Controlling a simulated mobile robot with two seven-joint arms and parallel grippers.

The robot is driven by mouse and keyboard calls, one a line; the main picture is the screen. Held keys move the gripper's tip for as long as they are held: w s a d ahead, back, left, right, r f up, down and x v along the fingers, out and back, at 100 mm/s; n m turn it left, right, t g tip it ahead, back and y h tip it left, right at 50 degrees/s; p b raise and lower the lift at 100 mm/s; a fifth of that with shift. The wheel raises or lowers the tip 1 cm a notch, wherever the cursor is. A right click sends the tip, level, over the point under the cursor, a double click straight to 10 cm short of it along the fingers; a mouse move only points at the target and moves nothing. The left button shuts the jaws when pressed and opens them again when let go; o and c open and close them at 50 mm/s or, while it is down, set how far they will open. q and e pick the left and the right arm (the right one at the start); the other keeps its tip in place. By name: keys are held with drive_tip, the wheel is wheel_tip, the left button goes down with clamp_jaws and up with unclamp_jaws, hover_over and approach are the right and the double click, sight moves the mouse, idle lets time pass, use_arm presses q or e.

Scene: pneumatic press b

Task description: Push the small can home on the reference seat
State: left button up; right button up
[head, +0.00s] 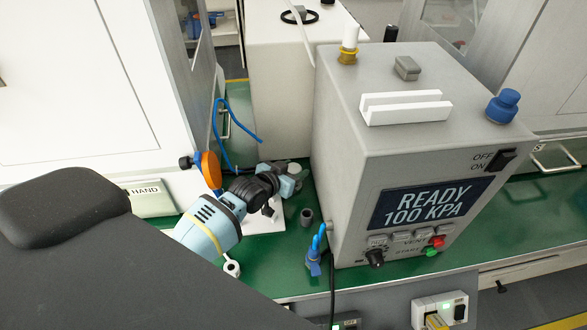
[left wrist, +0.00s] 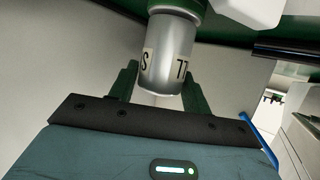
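The small can, a silver cylinder with a pale label band and dark characters, fills the upper middle of the left wrist view (left wrist: 168,65). In the head view my left gripper (head: 285,185) is low over the bench, left of the grey press. The can cannot be told apart there. My right gripper is not in view.
The grey press box (head: 345,165) stands just right of my left gripper; its display reads READY 100 KPA. A small dark grey cylinder (head: 306,217) stands on the green bench (head: 290,270). Blue tubing (head: 222,135) and an orange disc (head: 210,169) are close behind the gripper.

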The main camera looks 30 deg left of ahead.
use_arm(q)
drive_tip(key=o, duration=0.4)
drive_tip(key=shift+c, duration=0.2)
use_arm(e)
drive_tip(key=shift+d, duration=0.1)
use_arm(q)
drive_tip(key=shift+s+r, duration=0.2)
drive_tip(key=shift+s, duration=0.1)
drive_tip(key=p+v, duration=0.1)
drive_tip(key=v, duration=0.5)
drive_tip(key=shift+a, duration=0.1)
drive_tip(key=shift+s+r, duration=0.2)
drive_tip(key=shift+s, duration=0.3)
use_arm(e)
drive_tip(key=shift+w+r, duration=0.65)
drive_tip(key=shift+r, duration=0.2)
